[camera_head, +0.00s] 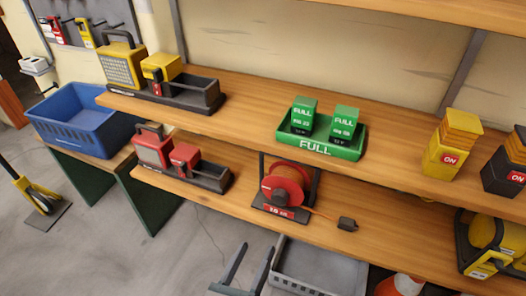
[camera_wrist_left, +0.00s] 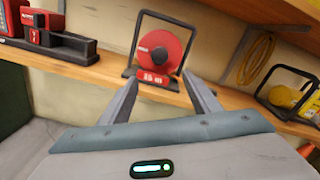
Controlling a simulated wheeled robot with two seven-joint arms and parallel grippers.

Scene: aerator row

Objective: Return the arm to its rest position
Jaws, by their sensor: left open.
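My left gripper (camera_head: 260,242) is low at the bottom of the head view, in front of the lower shelf. Its two fingers are apart with nothing between them. In the left wrist view the open fingers (camera_wrist_left: 160,78) point toward the red cable reel (camera_wrist_left: 163,52) on the shelf, apart from it as far as I can tell. The reel (camera_head: 286,185) stands upright in its black frame in the head view. My right gripper is in neither view.
The lower wooden shelf (camera_head: 385,230) is just beyond the gripper. The upper shelf (camera_head: 245,105) holds a green FULL tray (camera_head: 318,147) and yellow units (camera_head: 452,150). A blue crate (camera_head: 75,120) stands at left. A grey slotted container (camera_head: 318,268) is right of the gripper.

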